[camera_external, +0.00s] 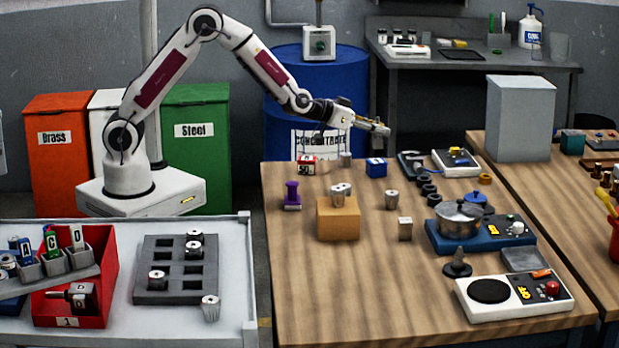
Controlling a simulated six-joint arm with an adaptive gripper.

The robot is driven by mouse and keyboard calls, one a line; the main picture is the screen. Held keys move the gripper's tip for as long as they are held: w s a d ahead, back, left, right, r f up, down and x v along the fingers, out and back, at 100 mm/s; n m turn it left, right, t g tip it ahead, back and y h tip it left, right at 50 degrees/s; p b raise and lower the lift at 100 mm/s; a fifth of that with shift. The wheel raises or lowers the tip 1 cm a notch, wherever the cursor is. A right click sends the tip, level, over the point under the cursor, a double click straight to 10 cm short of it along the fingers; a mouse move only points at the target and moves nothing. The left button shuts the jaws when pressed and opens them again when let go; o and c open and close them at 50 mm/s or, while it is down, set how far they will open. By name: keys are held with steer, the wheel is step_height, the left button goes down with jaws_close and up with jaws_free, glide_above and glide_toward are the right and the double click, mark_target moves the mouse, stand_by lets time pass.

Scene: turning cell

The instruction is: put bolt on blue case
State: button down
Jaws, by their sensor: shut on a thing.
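My gripper (376,127) is above the far part of the wooden table, with its fingers pointing right and slightly down. It is shut on a small grey piece, too small in this view to tell whether it is the bolt. A small blue case (376,168) sits on the table below the gripper, apart from it. A small grey cylinder (346,159) stands to the left of the blue case. I cannot make out a bolt for certain elsewhere on the table.
A pot (459,220) sits on a blue unit at right. The table's front left (320,300) is clear.

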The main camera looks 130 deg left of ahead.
mark_target(373, 138)
steer(key=shift+f, duration=1.75)
steer(key=shift+f, duration=0.15)
steer(key=c, duration=1.7)
jaws_free()
steer(key=shift+s+d+r, duration=0.1)
steer(key=shift+d+r, duration=0.1)
steer(key=shift+v, duration=5.75)
